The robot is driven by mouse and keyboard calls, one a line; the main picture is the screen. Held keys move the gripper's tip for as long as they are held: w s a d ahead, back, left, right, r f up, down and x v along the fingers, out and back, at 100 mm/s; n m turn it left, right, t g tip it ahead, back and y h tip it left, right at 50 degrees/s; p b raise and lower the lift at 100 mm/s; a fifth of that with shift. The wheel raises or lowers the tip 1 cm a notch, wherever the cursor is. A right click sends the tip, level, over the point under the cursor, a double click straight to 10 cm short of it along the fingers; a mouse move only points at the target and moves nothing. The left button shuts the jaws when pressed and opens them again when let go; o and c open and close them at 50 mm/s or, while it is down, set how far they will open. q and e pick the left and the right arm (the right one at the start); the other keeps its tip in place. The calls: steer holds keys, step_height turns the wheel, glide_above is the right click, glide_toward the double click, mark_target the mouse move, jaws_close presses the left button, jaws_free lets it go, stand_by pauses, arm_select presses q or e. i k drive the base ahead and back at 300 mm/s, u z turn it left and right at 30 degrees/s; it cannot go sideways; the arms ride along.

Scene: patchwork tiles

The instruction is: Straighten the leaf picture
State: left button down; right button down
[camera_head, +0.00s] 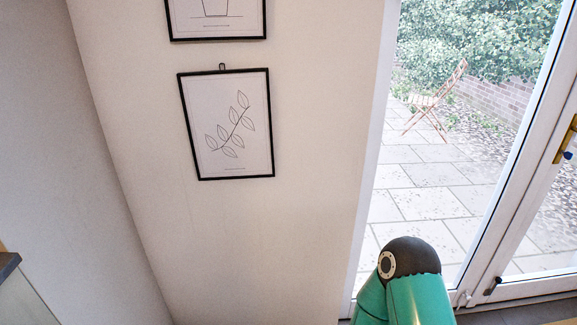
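The leaf picture (228,125) hangs on the pale wall in a thin black frame, with a line drawing of a leafy stem on white. It hangs from a small hook at its top edge. Its left side leans, with the upper left corner further left than the lower left one, so it looks slightly tilted. Nothing touches it. Neither of my grippers is in view. Only a green and black part of my arm shows at the lower right, well apart from the picture.
A second black-framed picture (216,20) with a pot drawing hangs just above, cut off by the top edge. A glass door (480,180) with a white frame stands at the right, a patio behind it. A counter corner (10,265) shows at lower left. The wall below the leaf picture is clear.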

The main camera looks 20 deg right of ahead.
mark_target(228, 114)
steer(key=z, duration=0.5)
steer(key=i, duration=1.05)
steer(key=z, duration=0.6)
